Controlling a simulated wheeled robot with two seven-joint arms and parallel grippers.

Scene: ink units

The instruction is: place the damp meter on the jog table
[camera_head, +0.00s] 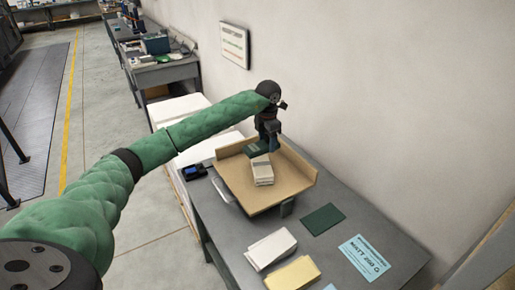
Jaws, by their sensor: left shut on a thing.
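The jog table (240,183), a tan wooden tray with raised back and right walls, stands on the grey bench. A stack of pale paper (262,172) lies on it. My left gripper (268,143) is over the back part of the jog table, pointing down. It is shut on a small dark green thing (256,150), which looks like the damp meter. The thing is just behind the paper stack; I cannot tell whether it touches the tray. My right gripper is not in view.
On the grey bench (232,238) are a small black device with a blue face (193,172), a dark green pad (323,219), white paper (270,249), yellow paper (293,274) and a light blue sign (366,257). The wall rises close behind.

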